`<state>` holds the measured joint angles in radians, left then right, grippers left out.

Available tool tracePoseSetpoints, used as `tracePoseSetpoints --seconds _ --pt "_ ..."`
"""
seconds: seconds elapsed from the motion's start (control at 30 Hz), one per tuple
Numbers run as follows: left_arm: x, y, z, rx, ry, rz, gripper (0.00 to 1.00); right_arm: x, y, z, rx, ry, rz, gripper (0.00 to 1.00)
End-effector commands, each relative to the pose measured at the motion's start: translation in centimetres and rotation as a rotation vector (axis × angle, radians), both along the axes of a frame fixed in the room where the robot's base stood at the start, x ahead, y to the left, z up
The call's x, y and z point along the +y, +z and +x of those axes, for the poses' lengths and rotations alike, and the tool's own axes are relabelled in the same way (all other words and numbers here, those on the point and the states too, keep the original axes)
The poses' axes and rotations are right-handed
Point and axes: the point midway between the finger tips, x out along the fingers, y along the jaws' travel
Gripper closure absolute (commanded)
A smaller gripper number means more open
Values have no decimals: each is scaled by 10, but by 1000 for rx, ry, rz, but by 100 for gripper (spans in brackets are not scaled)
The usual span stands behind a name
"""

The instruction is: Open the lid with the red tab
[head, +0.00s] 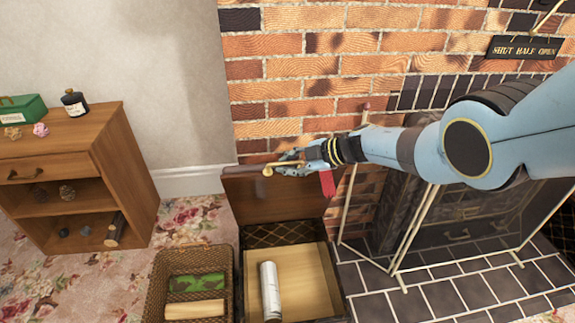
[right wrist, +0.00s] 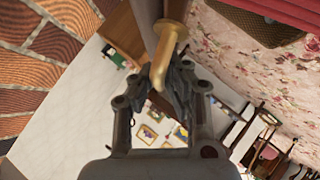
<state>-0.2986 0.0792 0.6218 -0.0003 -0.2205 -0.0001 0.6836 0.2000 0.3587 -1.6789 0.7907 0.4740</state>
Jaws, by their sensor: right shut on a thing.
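The wooden lid (head: 250,200) with the red tab (head: 327,184) stands raised at the back of its box (head: 300,262), in front of the brick wall. The red tab is at the lid's right end. My right gripper (head: 285,167) is at the lid's top edge, shut on the brass handle (head: 268,170). In the right wrist view the brass handle (right wrist: 166,52) runs between the fingers of my right gripper (right wrist: 168,85). The box is open, and a pale printed roll (head: 270,290) lies inside. My left gripper is not in view.
A wicker basket (head: 157,287) with a log and a green packet stands left of the box. A folding fire screen (head: 400,230) stands close on the right, under my right arm. A wooden cabinet (head: 120,150) is at the left. Carpet between cabinet and basket is clear.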

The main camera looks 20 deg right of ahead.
Motion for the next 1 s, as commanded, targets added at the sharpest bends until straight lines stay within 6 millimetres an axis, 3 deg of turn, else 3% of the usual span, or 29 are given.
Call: tracePoseSetpoints --seconds 0.53,0.57,0.73,1.0 --pt "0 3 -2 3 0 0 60 -2 6 3 -7 -3 -2 100" --pt "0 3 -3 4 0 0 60 -2 6 3 -7 -3 -2 90" --pt "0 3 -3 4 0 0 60 -1 4 2 -4 -2 -2 68" --pt "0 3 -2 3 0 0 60 -1 2 0 0 -1 -2 66"
